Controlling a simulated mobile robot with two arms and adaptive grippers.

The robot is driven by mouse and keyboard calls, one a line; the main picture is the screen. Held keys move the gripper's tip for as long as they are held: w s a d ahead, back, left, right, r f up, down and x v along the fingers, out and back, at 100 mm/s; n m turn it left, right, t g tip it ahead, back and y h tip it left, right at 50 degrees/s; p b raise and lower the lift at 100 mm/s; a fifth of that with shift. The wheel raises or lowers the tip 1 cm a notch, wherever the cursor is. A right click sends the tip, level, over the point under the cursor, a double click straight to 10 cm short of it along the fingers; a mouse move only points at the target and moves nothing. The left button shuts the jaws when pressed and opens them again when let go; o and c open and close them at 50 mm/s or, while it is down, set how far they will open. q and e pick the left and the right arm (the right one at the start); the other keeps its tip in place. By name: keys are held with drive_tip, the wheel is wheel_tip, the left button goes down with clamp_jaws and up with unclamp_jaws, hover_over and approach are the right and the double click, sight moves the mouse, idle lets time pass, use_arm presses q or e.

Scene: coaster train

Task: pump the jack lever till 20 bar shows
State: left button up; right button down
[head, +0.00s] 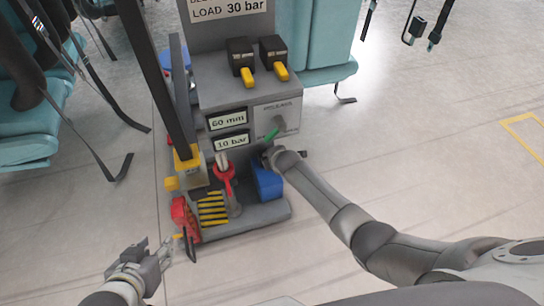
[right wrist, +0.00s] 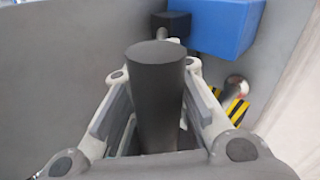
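The grey jack stand (head: 245,95) carries two readouts: "60 mm" (head: 227,120) and, below it, "10 bar" (head: 231,142). My right gripper (head: 273,155) is at the stand's right side, beside the blue block (head: 267,182). In the right wrist view a thick dark round bar, which looks like the jack lever (right wrist: 156,85), stands between the right gripper's fingers (right wrist: 157,110). They appear closed on it. Its far part is hidden. My left gripper (head: 153,256) is open and empty, low over the floor, left of the stand's base.
Two black switches with yellow levers (head: 260,76) sit on top of the stand. A green handle (head: 272,134) is just above my right gripper. Red parts (head: 184,218) and a striped yellow-black plate (head: 212,207) are at the base. Teal seats (head: 325,40) stand behind; the right floor is clear.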

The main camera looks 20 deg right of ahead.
drive_tip(key=c, duration=1.4)
unclamp_jaws()
drive_tip(key=shift+w+d+r+t, duration=0.15)
drive_tip(key=shift+w+r+t, duration=0.15)
drive_tip(key=shift+w+r, duration=0.55)
use_arm(q)
drive_tip(key=shift+w+a, duration=0.1)
use_arm(e)
drive_tip(key=shift+s+f, duration=0.1)
drive_tip(key=shift+s, duration=0.05)
use_arm(q)
drive_tip(key=shift+w+f, duration=0.1)
use_arm(e)
drive_tip(key=shift+s+d, duration=0.1)
drive_tip(key=shift+s+r, duration=0.2)
drive_tip(key=shift+s, duration=0.1)
drive_tip(key=v, duration=1.1)
drive_tip(key=shift+a+r, duration=0.15)
drive_tip(key=shift+a, duration=0.25)
